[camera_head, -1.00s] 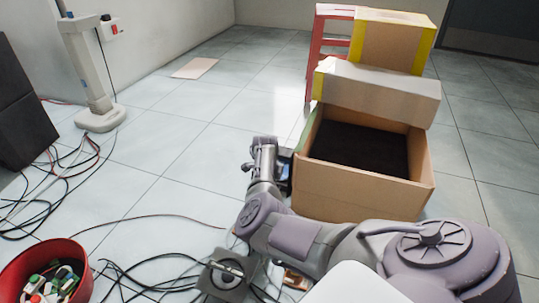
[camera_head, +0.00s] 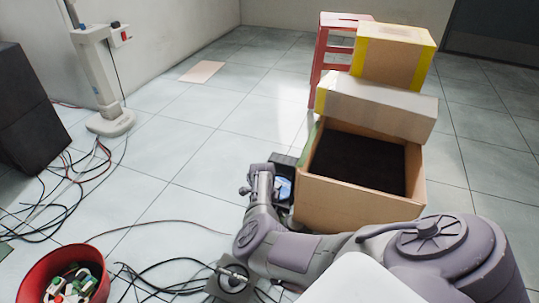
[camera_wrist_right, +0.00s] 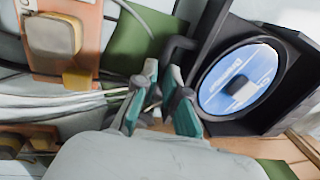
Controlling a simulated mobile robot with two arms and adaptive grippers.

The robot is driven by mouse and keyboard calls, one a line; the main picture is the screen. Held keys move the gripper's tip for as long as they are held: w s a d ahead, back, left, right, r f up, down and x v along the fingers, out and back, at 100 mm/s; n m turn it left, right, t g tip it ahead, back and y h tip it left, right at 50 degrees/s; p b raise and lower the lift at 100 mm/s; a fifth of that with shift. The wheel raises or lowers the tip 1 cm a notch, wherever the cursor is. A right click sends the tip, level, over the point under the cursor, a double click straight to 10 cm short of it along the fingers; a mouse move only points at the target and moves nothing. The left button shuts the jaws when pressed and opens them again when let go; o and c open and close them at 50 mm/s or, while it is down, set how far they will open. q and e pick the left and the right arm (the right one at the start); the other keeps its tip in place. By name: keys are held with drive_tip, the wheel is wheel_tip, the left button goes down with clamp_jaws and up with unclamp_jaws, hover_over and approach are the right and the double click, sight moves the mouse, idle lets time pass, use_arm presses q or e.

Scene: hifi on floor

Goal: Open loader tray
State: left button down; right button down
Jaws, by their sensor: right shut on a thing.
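In the head view the blue disc (camera_head: 283,189) shows beside the open cardboard box, close to my right wrist. My right gripper (camera_wrist_right: 162,75) has its teal fingertips close together at the tray's near side, by a dark bent handle-like part (camera_wrist_right: 180,47). It is shut on what looks like this part of the tray; the exact contact is partly hidden. My left gripper is not in view.
An open cardboard box (camera_head: 345,205) with a dark inside stands just right of my wrist. More boxes and a red stool (camera_head: 325,65) are behind it. Loose cables (camera_head: 150,275) and a red bin (camera_head: 40,285) lie to the left.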

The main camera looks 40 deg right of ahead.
drive_tip(key=c, duration=1.5)
unclamp_jaws()
wheel_tip(320, 180, up, 12)
drive_tip(key=s+a, duration=0.1)
drive_tip(key=a, duration=0.1)
drive_tip(key=shift+f, duration=0.15)
